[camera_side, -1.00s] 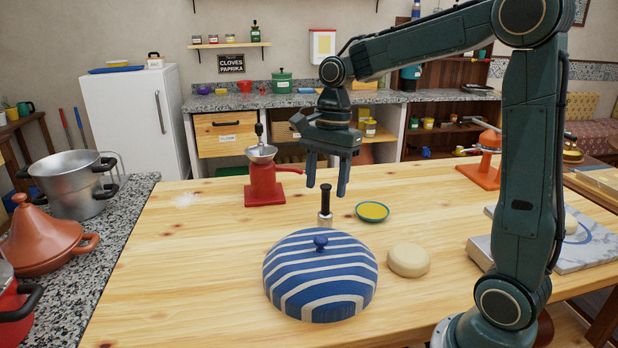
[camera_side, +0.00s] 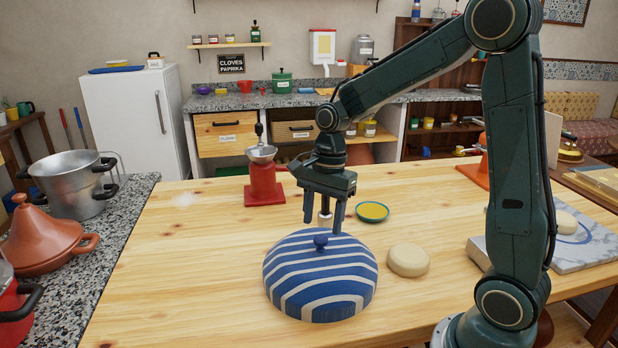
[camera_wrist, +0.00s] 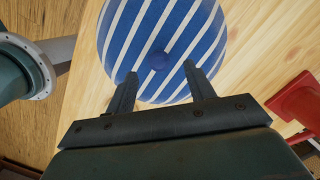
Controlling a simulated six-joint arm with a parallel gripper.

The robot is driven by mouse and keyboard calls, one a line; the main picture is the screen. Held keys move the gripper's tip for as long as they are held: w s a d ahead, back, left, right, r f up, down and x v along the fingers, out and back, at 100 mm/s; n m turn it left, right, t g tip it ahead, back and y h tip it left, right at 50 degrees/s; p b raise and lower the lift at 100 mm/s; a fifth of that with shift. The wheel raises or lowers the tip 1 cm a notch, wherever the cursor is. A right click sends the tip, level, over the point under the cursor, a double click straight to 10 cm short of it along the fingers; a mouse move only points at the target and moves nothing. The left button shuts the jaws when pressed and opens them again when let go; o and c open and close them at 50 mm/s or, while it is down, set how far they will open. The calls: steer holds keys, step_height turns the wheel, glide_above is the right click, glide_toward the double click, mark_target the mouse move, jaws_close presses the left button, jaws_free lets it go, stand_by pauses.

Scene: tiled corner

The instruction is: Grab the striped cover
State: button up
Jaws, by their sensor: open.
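The striped cover (camera_side: 320,283) is a blue and white dome with a small blue knob on top. It rests on the wooden table, and it also shows at the top of the wrist view (camera_wrist: 150,30). My gripper (camera_side: 323,228) is open and empty, pointing down, just above the knob and slightly behind it as seen from the side. In the wrist view my two fingertips (camera_wrist: 160,78) stand on either side of the knob (camera_wrist: 160,60), which lies slightly beyond them. I cannot tell whether they touch the cover.
A cream dough ball (camera_side: 408,260) sits right of the cover. A small yellow-filled dish (camera_side: 372,211) lies behind it. A red grinder (camera_side: 264,184) stands at the back. The table (camera_side: 180,270) is clear to the left.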

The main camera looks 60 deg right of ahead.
mark_target(321, 237)
steer(key=shift+a+f, duration=0.15)
steer(key=shift+f, duration=0.8)
steer(key=shift+a+f, duration=0.1)
steer(key=shift+f, duration=0.85)
steer(key=shift+c, duration=0.4)
jaws_close()
